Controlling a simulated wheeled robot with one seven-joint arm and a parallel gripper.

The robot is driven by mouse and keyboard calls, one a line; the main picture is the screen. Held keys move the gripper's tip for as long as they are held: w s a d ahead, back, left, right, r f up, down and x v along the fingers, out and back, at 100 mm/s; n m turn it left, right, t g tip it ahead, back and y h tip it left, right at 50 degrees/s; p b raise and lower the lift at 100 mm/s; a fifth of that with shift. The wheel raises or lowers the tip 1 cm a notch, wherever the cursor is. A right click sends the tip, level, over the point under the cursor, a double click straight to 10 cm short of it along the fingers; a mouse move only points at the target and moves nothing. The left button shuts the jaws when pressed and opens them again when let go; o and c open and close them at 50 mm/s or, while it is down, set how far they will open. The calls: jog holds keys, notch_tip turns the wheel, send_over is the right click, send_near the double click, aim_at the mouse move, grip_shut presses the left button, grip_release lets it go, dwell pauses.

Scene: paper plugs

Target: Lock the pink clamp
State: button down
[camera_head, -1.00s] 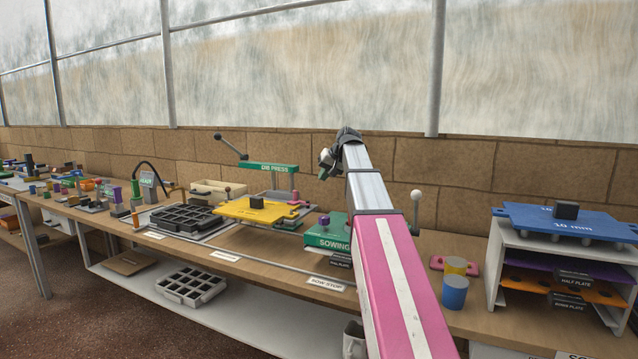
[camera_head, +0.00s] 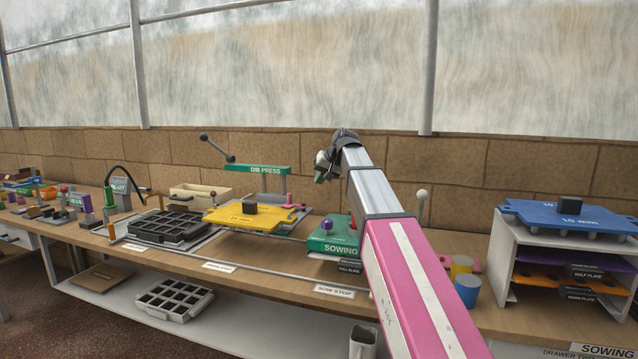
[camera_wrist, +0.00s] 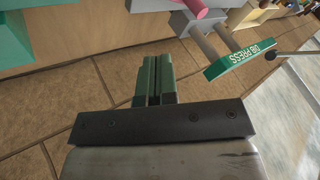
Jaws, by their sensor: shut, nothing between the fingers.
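A small pink part (camera_head: 291,202), which looks like the pink clamp, stands behind the yellow plate (camera_head: 238,219) and beside the green dib press (camera_head: 256,169). It is small in the head view, so I cannot tell whether it is locked. In the wrist view a pink piece (camera_wrist: 194,8) shows at the top edge, next to the dib press bar (camera_wrist: 240,58). My gripper (camera_head: 319,178) is raised above the bench, right of the press and apart from the pink part. Its green fingers (camera_wrist: 154,72) are shut and empty.
A green sowing block (camera_head: 330,237) with a purple knob sits below my gripper. A black tray (camera_head: 172,228) lies left of the yellow plate. A rack with a blue plate (camera_head: 545,213) stands at the right. A brick wall (camera_head: 480,180) runs close behind the bench.

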jog(key=x, duration=0.8)
jog(key=shift+a+f, duration=0.15)
jog(key=shift+a, duration=1.95)
jog(key=shift+a+n+g, duration=0.1)
jog(key=shift+n+g, duration=0.2)
jog(key=shift+n, duration=0.3)
jog(key=shift+s+a+y, duration=0.15)
jog(key=shift+s+y, duration=0.15)
jog(key=shift+w, duration=0.1)
